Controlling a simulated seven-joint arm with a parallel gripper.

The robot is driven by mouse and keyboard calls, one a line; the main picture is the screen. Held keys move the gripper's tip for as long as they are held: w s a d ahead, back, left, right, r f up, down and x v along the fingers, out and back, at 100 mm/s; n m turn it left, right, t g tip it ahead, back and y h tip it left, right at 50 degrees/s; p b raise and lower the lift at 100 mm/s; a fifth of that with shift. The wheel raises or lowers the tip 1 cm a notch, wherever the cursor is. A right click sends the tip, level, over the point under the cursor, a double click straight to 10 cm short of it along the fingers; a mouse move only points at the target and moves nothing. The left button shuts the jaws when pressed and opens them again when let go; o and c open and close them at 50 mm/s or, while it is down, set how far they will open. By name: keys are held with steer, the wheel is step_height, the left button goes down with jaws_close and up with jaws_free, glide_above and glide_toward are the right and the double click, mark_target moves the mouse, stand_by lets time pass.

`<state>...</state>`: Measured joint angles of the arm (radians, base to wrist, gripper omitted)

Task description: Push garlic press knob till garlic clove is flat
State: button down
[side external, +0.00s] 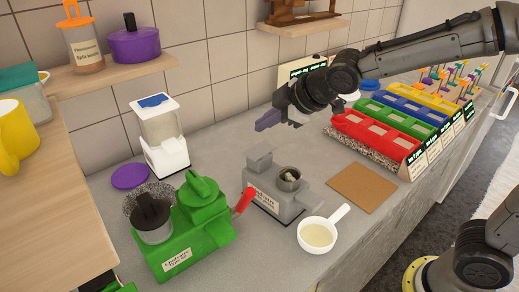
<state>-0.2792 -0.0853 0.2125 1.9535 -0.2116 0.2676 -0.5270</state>
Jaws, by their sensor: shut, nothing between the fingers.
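A grey device (262,193) with a small label stands on the counter; it looks like the garlic press. Its round cup (289,180) holds a small pale lump (291,177), probably the garlic clove; its shape is too small to judge. A raised grey block (258,160) at the device's back left may be the knob; I cannot tell for sure. My gripper (262,122) is shut and empty, with purplish fingers pointing left. It is in the air above and behind the grey device, apart from it.
A white-handled cup (318,234) is in front. A brown board (362,187) and coloured bins (376,135) are at the right. A white dispenser (160,140) stands behind. Counter between them is clear.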

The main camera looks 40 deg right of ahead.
mark_target(264, 150)
steer(key=shift+f, duration=1.75)
steer(key=shift+f, duration=0.2)
stand_by(0.6)
steer(key=shift+f, duration=0.25)
steer(key=shift+f, duration=0.2)
stand_by(0.5)
steer(key=shift+s+f, duration=0.15)
steer(key=shift+f, duration=1)
stand_by(0.7)
steer(key=shift+r, duration=1.6)
